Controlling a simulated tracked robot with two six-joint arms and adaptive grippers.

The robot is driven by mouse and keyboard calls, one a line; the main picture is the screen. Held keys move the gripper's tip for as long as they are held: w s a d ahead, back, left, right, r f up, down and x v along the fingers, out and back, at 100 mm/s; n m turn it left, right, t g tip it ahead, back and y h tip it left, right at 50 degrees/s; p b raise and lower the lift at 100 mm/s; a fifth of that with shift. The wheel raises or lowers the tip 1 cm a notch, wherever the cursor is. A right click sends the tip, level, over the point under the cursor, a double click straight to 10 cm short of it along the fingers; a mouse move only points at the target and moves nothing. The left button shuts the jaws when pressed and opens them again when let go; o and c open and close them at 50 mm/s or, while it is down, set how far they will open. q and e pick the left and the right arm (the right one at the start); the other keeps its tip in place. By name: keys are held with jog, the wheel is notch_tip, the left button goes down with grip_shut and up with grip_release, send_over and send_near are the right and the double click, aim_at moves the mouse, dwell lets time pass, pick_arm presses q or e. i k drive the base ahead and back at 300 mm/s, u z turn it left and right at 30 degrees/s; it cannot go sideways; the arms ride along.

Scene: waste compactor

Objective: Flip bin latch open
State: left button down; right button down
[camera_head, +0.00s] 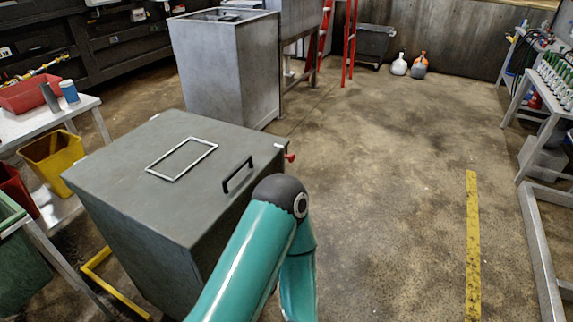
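The grey metal bin (160,190) stands left of centre with its flat lid down. A black handle (238,173) is on the lid near its right side. A small red part, likely the latch (290,157), sticks out at the bin's right edge near the far corner; its exact position is too small to tell. One of my teal arms rises from the bottom centre, its dark joint just right of the handle in the picture. It hides part of the bin's right side. Neither gripper shows.
A taller grey metal box (222,75) stands behind the bin. A table (85,104) with a red tray (33,94) and a yellow bucket (54,158) are at left. A rack (545,92) stands at right. The concrete floor right of the bin is open, with a yellow line (473,240).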

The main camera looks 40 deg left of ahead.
aim_at(291, 159)
jog(key=u, duration=0.15)
jog(key=k, duration=1.3)
jog(key=u, duration=0.45)
jog(key=i, duration=0.95)
jog(key=u, duration=0.05)
